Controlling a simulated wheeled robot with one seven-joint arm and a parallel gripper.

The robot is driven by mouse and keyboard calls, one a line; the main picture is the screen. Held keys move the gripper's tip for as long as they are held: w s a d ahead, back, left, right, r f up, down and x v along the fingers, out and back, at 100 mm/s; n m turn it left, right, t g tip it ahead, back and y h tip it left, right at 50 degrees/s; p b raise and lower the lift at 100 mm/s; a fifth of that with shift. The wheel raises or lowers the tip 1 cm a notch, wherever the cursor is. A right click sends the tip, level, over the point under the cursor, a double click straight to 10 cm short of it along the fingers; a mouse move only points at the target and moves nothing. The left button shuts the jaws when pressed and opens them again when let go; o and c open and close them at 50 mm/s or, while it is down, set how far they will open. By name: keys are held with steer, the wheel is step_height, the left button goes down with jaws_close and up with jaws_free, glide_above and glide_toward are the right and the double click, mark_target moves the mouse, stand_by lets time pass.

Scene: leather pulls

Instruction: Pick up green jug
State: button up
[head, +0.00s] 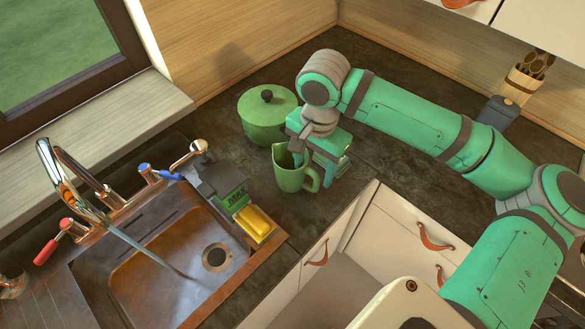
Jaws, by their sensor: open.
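The green jug (290,178) stands upright on the dark countertop, right of the sink. Its handle points right and its spout points to the upper left. My gripper (312,166) is open at the jug, with one finger coming down over the jug's mouth and the other to the right, beyond the handle. I cannot tell from this view whether the fingers touch the jug. Part of the jug's rim is hidden by the gripper.
A green lidded pot (262,118) stands just behind the jug. The copper sink (180,262) with running tap is at left. A yellow sponge (256,222) lies near the sink's edge. A utensil holder (522,84) stands at the back right. Drawers (395,238) lie below.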

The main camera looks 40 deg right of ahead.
steer(key=shift+a+f, duration=0.15)
steer(key=shift+f, duration=3.35)
steer(key=c, duration=1.3)
